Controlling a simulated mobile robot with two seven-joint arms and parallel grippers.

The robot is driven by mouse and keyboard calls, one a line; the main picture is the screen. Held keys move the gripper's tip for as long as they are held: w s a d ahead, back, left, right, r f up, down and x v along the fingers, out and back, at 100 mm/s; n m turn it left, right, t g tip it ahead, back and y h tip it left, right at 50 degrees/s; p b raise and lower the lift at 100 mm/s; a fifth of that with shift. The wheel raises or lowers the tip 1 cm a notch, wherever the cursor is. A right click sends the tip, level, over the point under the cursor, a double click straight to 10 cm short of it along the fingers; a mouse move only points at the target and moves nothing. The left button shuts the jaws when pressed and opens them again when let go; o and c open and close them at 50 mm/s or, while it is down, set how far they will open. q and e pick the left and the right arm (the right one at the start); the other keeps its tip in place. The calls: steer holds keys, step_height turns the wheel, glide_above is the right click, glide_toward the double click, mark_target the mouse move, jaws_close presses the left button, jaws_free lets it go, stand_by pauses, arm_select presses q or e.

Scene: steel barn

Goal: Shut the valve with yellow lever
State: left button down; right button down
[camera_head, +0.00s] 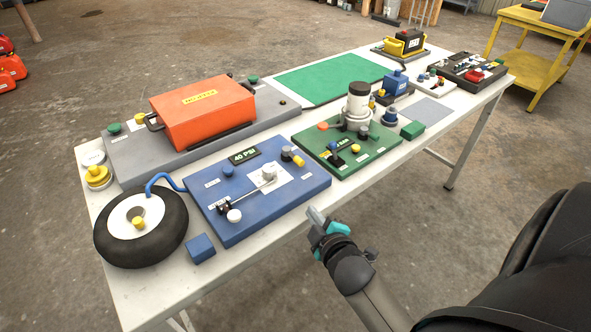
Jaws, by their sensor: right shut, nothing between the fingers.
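A small part with a yellow bar (343,147) and dark ends lies on the green board (376,150), in front of a grey-white canister (357,104). A short dark fitting with a yellow end (298,161) stands on the blue board (250,222). I cannot tell which of these is the valve's lever, nor its exact position. My right gripper (317,219) is in front of the table's near edge, close to the blue board's right corner. It is shut and empty, apart from both yellow parts. My left gripper is not in view.
A black tyre (168,240) and a blue block (201,249) are at the table's near left. An orange case (203,112) sits on a grey board behind. A green mat (330,79) lies farther back. A yellow cart (532,70) stands at the right. Floor before the table is clear.

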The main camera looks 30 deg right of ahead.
mark_target(296, 179)
steer(key=shift+w+d+r+n+t+y, duration=0.15)
steer(key=shift+w+d+r+n+t, duration=0.2)
steer(key=shift+r+n+t, duration=0.45)
steer(key=shift+w+d+r+n+t+y, duration=0.2)
steer(key=shift+w+r+n+t, duration=0.35)
steer(key=shift+n, duration=0.6)
steer(key=shift+w+d+r+n+t+y, duration=0.15)
steer(key=shift+w+d+r+n+t, duration=0.25)
steer(key=shift+n+t, duration=0.45)
steer(key=shift+s+a, duration=0.1)
steer(key=shift+a, duration=0.05)
steer(key=w, duration=0.3)
steer(key=w+d+b, duration=0.1)
steer(key=w, duration=0.6)
steer(key=shift+d+f+b, duration=0.2)
steer(key=shift+d+b, duration=0.1)
